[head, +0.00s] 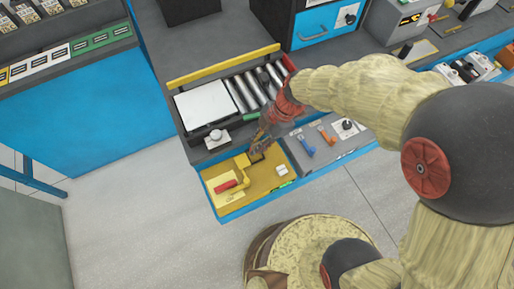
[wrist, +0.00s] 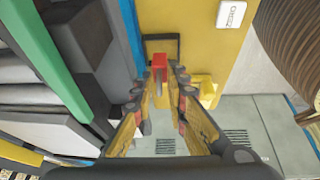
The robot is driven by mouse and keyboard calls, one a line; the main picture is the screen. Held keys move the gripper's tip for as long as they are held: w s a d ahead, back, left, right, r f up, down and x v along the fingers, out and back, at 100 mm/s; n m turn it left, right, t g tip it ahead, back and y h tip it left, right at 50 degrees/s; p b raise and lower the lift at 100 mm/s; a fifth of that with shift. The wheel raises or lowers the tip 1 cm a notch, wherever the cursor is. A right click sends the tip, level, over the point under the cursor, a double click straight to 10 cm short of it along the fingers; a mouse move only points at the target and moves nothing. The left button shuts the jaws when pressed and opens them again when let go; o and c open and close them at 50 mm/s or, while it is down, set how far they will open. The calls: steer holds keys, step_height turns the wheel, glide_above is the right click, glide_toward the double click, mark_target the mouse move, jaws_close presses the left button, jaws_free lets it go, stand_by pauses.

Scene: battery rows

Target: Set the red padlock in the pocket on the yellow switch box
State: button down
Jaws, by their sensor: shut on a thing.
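The red padlock (wrist: 159,61) shows in the wrist view between the fingertips of my gripper (wrist: 160,84), with its grey shackle towards the camera. My gripper is shut on it. In the head view my gripper (head: 259,143) is over the back edge of the yellow switch box (head: 262,184), and the padlock cannot be made out there. The yellow face of the box (wrist: 190,22) lies beyond the fingertips in the wrist view. The dark-rimmed pocket (wrist: 174,38) is just beyond the padlock. I cannot tell whether the padlock touches the pocket.
A red handle (head: 226,187) and a yellow raised part (head: 243,173) are on the box, left of my gripper. A grey panel with blue and orange levers (head: 328,134) stands to the right. Rollers and a white plate (head: 205,103) lie behind. A round drum (head: 320,240) stands in front.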

steer(key=shift+a+f+b, duration=0.1)
steer(key=shift+f+b, duration=0.5)
steer(key=shift+f, duration=1)
steer(key=shift+f, duration=0.15)
steer(key=c, duration=2.1)
jaws_free()
steer(key=shift+o, duration=0.2)
steer(key=p+v, duration=0.4)
steer(key=v, duration=0.9)
steer(key=s+d+r+m+t+h, duration=0.2)
steer(key=d+r+m, duration=0.6)
steer(key=m, duration=0.4)
steer(key=s+d+r+m+t+h, duration=0.2)
steer(key=s+d+r+m+t, duration=0.3)
steer(key=m, duration=0.7)
steer(key=s+d+r, duration=0.2)
steer(key=d+r, duration=0.2)
steer(key=d, duration=0.1)
steer(key=shift+r, duration=0.3)
